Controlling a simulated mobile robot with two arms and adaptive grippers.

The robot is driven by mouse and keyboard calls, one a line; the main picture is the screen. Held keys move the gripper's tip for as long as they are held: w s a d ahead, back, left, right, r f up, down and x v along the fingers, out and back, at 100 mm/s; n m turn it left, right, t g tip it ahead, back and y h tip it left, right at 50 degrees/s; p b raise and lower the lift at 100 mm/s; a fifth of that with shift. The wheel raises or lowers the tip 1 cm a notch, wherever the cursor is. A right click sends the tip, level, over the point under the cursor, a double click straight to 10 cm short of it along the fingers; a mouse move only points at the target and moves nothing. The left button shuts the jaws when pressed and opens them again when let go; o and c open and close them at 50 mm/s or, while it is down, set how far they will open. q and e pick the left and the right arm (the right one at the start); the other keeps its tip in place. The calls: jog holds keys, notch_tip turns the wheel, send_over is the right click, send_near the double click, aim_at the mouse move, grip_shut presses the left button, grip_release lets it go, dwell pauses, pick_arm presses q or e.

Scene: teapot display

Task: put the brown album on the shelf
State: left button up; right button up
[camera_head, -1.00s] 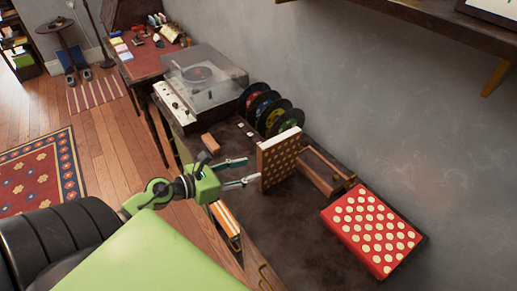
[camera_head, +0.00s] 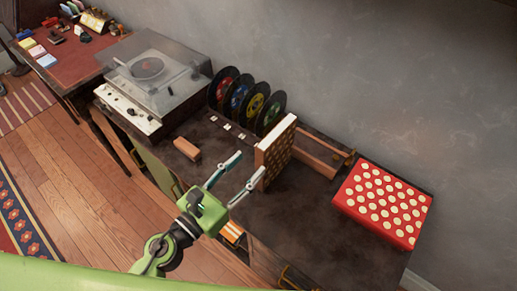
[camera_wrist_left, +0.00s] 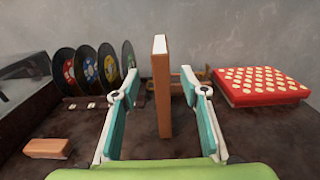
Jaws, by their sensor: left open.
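The brown album (camera_head: 276,152) stands upright on the dark cabinet top, its patterned cover facing right in the head view. In the left wrist view it shows edge-on as a narrow brown upright (camera_wrist_left: 161,90) with a pale top. My left gripper (camera_head: 247,167) is open, its fingertips close to the album's near edge. The wall shelf is not clearly in view now. My right gripper is not in view.
A red box with pale dots (camera_head: 383,205) lies to the right. Several records (camera_head: 238,95) stand in a row behind, left of the album. A record player (camera_head: 150,80), a small brown block (camera_head: 187,148) and a wooden rack (camera_head: 318,160) are nearby. Cabinet top before the red box is clear.

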aim_at(277, 137)
pick_arm(q)
jog(key=p+x, duration=0.2)
jog(key=x, duration=0.5)
jog(key=shift+w+d+r, duration=0.1)
jog(key=shift+d, duration=0.15)
jog(key=shift+w+d, duration=0.25)
jog(key=shift+w, duration=0.2)
jog(key=x, duration=0.1)
jog(key=p+x, duration=0.1)
jog(key=x, duration=0.1)
jog(key=shift+w+d+f, duration=0.15)
jog(key=shift+w+f, duration=0.05)
jog(key=shift+w, duration=0.1)
jog(key=shift+w+d+f, duration=0.15)
jog(key=shift+w+d, duration=0.15)
jog(key=shift+w, duration=0.15)
jog(key=c, duration=1)
grip_shut()
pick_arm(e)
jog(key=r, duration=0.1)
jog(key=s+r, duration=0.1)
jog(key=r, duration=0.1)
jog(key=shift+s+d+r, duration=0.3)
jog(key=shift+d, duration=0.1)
